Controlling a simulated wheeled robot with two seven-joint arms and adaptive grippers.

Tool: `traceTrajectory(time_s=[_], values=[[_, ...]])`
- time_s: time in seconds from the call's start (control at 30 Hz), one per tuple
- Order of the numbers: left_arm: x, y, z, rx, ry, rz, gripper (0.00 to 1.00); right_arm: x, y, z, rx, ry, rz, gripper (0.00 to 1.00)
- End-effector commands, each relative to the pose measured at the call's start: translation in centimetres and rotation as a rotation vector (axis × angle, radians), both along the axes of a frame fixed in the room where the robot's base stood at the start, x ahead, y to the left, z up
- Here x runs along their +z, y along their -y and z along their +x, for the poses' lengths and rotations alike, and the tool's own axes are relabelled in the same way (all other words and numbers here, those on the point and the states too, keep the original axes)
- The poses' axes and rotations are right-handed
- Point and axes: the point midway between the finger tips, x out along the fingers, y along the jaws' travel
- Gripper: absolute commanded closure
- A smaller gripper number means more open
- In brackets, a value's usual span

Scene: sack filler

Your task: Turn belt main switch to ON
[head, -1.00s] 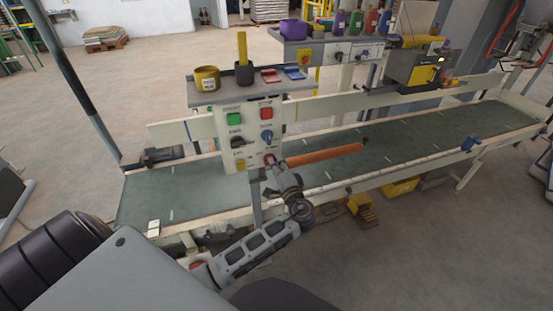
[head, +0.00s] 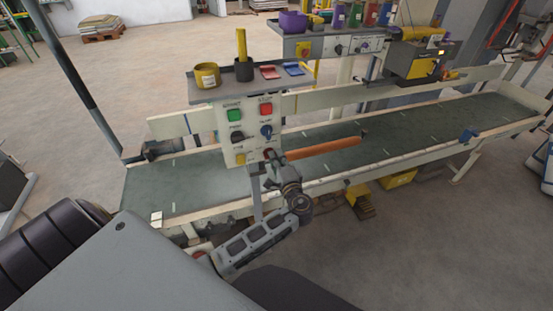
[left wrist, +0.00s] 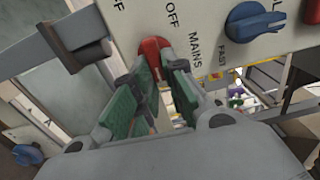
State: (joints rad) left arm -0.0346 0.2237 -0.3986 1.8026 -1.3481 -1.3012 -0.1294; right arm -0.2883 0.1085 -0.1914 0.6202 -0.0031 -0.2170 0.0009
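The control panel (head: 250,130) stands at the near side of the belt, with push buttons and rotary knobs on its face. The main switch is the red knob (left wrist: 152,50) beside the words OFF and MAINS in the left wrist view. My left gripper (head: 271,156) is at the panel's lower right corner. My right gripper is not in view.
A shelf (head: 250,86) with cups tops the panel.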

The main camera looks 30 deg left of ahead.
Motion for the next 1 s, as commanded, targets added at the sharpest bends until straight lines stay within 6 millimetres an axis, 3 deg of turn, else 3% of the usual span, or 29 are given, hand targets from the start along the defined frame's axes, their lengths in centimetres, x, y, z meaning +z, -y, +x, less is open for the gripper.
traceTrajectory(time_s=[0.03,0.17,0.67,1.0], values=[[-0.1,0.1,0.0,-0.002,-0.003,0.000,0.80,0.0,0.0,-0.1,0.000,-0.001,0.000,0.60],[-0.1,0.1,0.0,-0.001,-0.002,-0.001,0.65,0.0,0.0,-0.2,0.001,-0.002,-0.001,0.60],[-0.1,0.5,-0.4,-0.001,-0.001,-0.002,0.65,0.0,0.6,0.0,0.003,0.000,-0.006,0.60],[-0.1,3.4,-2.9,-0.001,-0.001,-0.003,0.65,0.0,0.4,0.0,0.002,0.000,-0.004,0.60]])
